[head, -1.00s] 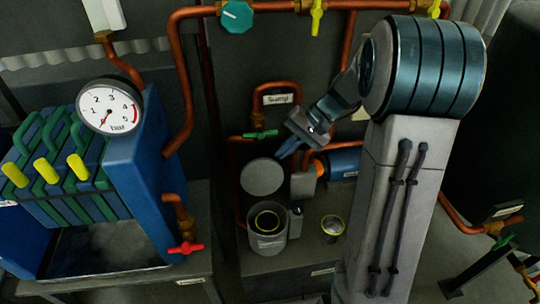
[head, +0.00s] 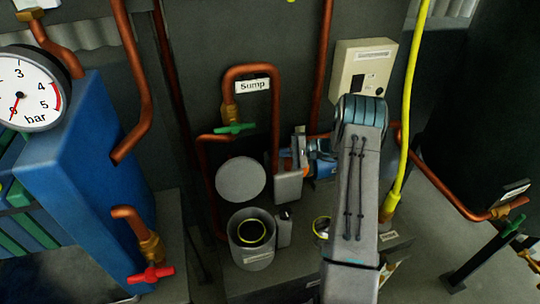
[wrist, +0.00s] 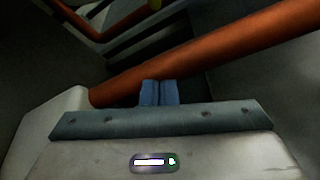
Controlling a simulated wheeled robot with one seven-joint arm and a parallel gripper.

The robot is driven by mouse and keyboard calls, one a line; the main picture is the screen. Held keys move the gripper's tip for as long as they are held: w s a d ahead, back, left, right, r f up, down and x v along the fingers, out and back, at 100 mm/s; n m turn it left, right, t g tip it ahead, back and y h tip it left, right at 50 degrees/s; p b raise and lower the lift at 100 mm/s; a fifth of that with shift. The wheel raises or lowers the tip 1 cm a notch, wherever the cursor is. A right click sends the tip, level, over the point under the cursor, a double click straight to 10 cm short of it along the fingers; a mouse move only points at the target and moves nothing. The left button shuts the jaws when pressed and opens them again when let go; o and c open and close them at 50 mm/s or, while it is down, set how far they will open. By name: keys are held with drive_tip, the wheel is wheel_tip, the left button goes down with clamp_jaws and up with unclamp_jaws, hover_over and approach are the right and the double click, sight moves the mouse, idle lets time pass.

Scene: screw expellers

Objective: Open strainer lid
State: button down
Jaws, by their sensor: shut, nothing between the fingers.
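The strainer (head: 240,255) is a grey round pot with a yellow-rimmed ring inside, standing left of the middle in the head view. Its round grey lid (head: 241,179) stands raised behind the open mouth, so the inside shows. My gripper is to the right of the lid and apart from it, by the copper pipe, and is partly hard to make out in the head view. In the wrist view my gripper (wrist: 159,93) has its two blue fingertips together with nothing between them. No strainer or lid shows in the wrist view.
A copper pipe (wrist: 220,50) crosses just beyond my fingers in the wrist view. A pipe with a "Sump" label (head: 253,85) and green valve handle (head: 235,128) rises behind the lid. A blue filter press (head: 95,170) stands left. A yellow hose (head: 410,110) hangs right.

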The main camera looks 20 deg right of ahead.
sight(239, 176)
drive_tip(key=s+a, duration=0.1)
drive_tip(key=a, duration=0.7)
drive_tip(key=shift+r, duration=0.25)
drive_tip(key=s+r+b, duration=0.1)
drive_tip(key=s+r+n+b, duration=0.1)
drive_tip(key=shift+s, duration=0.3)
drive_tip(key=shift+w+f+b, duration=0.1)
drive_tip(key=shift+b, duration=0.2)
